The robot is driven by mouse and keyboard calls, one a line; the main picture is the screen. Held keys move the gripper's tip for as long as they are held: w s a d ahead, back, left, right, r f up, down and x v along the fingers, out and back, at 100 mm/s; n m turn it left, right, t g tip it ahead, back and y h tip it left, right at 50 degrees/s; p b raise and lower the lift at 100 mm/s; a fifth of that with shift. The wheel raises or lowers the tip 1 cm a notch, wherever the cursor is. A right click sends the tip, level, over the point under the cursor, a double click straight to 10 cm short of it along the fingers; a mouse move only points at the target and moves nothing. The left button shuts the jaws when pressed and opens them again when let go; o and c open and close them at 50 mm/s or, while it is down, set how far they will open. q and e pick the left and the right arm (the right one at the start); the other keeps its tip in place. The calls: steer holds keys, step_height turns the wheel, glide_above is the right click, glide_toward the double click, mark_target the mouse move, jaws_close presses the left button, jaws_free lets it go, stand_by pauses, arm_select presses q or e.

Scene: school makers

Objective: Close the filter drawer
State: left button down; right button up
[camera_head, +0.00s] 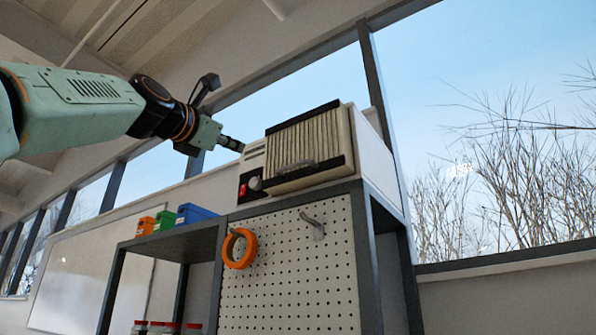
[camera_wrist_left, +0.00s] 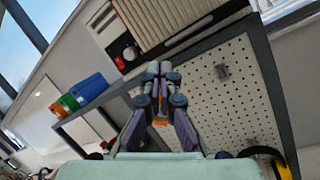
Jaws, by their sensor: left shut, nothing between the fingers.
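The filter drawer (camera_head: 308,147) is the pleated cream front with dark top and bottom bars and a dark handle (camera_head: 296,169). It sits in a white box-shaped unit (camera_head: 375,155) on top of a shelf. Its front appears to stand out from the unit, but how far I cannot tell. In the left wrist view, the drawer (camera_wrist_left: 165,22) is at the top, partly cut off. My left gripper (camera_head: 238,146) is shut and empty, left of the drawer near the unit's vents, apparently apart from it. Its fingers (camera_wrist_left: 160,70) also show in the wrist view. My right gripper is not in view.
A red switch panel with a round knob (camera_head: 255,183) is left of the drawer. Green, blue and orange bins (camera_head: 196,213) stand on the shelf (camera_head: 175,240). A pegboard (camera_head: 290,265) below holds an orange ring (camera_head: 229,248) and a hook. Windows are behind.

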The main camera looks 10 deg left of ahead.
arm_select(q)
steer(key=s+d+r+n+h, duration=0.1)
steer(key=n+g+h+p, duration=0.2)
steer(key=n+p, duration=0.2)
steer(key=p, duration=0.5)
glide_toward(291, 165)
steer(key=shift+y, duration=0.3)
steer(key=p+x, duration=0.3)
steer(key=x, duration=0.1)
steer(key=shift+w+d+r, duration=0.15)
steer(key=shift+d, duration=0.15)
steer(key=shift+p+x, duration=0.55)
steer(key=shift+x, duration=0.65)
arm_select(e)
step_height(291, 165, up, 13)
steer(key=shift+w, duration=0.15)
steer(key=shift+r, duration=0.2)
